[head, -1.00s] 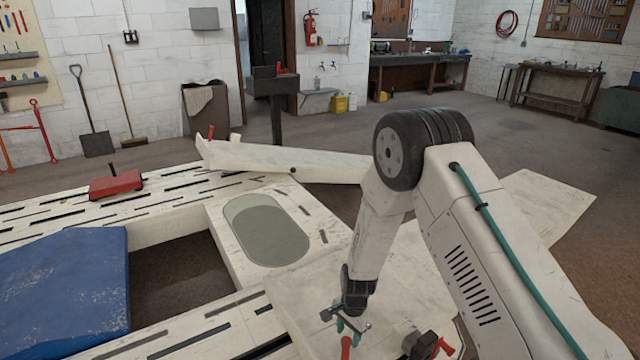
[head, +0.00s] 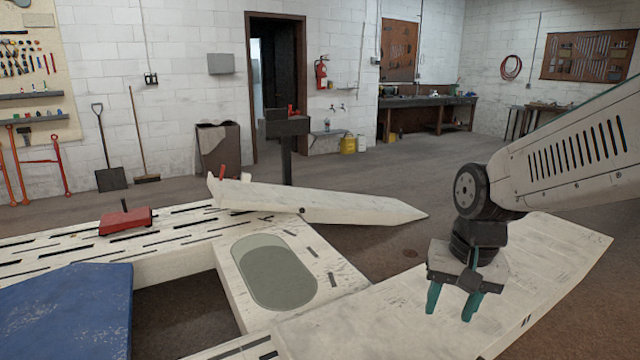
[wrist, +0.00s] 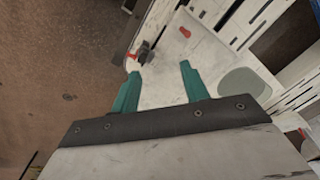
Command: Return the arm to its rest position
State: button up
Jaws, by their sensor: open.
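My gripper (head: 451,302) hangs at the end of my arm at the right of the head view. Its two teal fingers point down, apart and with nothing between them. It is above the white panel (head: 430,295) of the frame bench, clear of the surface as far as I can tell. In the wrist view my gripper (wrist: 160,82) also shows its teal fingers spread and empty, with the white bench surface (wrist: 165,50) beyond them.
A red block-shaped tool (head: 126,221) sits on the slotted white bench at left. A blue pad (head: 65,310) lies at front left. A white beam (head: 330,204) crosses the back of the bench. In the wrist view a small red-and-black clamp (wrist: 137,54) stands near the panel's edge.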

jog(key=s+d+r+n, duration=0.1)
jog(key=s+d+r, duration=0.2)
jog(key=s, duration=0.6)
jog(key=shift+s+r+n+t, duration=0.3)
jog(key=shift+r+n, duration=0.1)
jog(key=shift+r, duration=0.5)
jog(key=shift+n+h, duration=0.4)
jog(key=shift+n, duration=0.2)
jog(key=s, duration=0.2)
jog(key=s+d, duration=0.1)
jog(key=s, duration=0.2)
jog(key=s+d+r, duration=0.1)
jog(key=s, duration=0.1)
jog(key=shift+s, duration=0.2)
jog(key=shift+c, duration=0.4)
